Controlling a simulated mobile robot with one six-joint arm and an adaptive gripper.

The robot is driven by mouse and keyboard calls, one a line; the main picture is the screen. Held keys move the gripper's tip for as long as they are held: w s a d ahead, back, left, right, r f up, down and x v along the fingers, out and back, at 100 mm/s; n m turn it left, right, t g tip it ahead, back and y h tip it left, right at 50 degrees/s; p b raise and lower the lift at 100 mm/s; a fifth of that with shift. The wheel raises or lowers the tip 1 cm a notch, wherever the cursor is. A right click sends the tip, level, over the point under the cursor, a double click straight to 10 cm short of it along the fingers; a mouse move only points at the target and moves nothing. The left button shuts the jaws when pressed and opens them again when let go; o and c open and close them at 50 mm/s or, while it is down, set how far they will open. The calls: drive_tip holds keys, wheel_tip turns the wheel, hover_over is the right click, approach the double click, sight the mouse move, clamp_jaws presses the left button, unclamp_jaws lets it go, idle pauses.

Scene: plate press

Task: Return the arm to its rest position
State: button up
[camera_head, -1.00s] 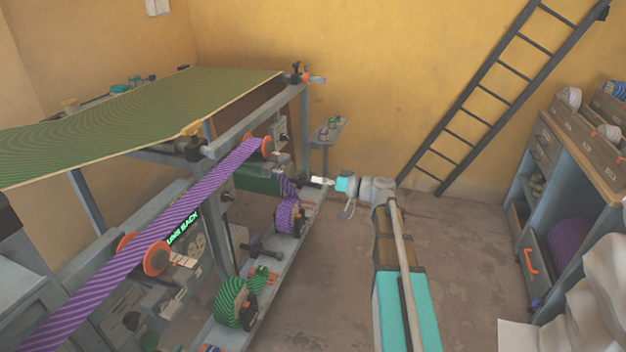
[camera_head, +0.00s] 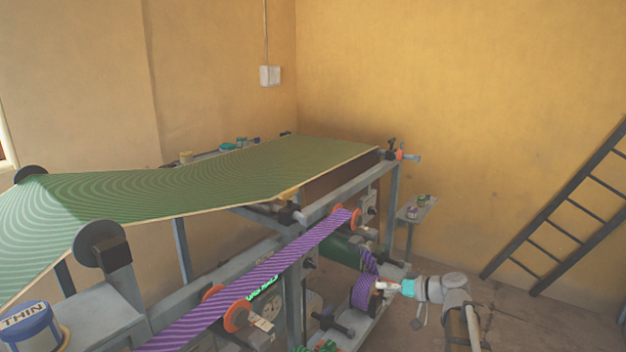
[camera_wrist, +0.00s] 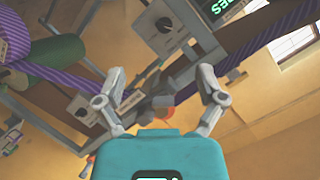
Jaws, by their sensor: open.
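My gripper (camera_head: 382,286) is at the end of my arm at the lower right of the head view, beside the press frame and close to a small purple roll (camera_head: 364,292). In the wrist view my gripper (camera_wrist: 160,88) has its two grey fingers spread wide, with nothing held between them. I cannot tell whether the gripper touches the press.
The press carries a green striped sheet (camera_head: 200,185) and a purple striped band (camera_head: 270,270). A small side shelf (camera_head: 418,208) stands behind my gripper. A dark ladder (camera_head: 560,220) leans on the yellow wall at right. Floor shows between ladder and arm.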

drive_tip(key=s+a+f+m+g+h, duration=0.1)
drive_tip(key=s+a+f+g+h, duration=0.4)
drive_tip(key=s+f, duration=0.3)
drive_tip(key=s+d+f+m+g+h, duration=0.1)
drive_tip(key=s+f+h, duration=0.1)
drive_tip(key=s+h, duration=0.25)
drive_tip(key=s+f+m+g+h, duration=0.1)
drive_tip(key=s+f+h, duration=0.2)
drive_tip(key=s, duration=0.3)
wheel_tip(320, 180, up, 21)
drive_tip(key=p, duration=2.1)
drive_tip(key=shift+w+d+r, duration=0.15)
drive_tip(key=shift+w+d, duration=0.05)
drive_tip(key=shift+d, duration=0.05)
drive_tip(key=shift+c, duration=0.2)
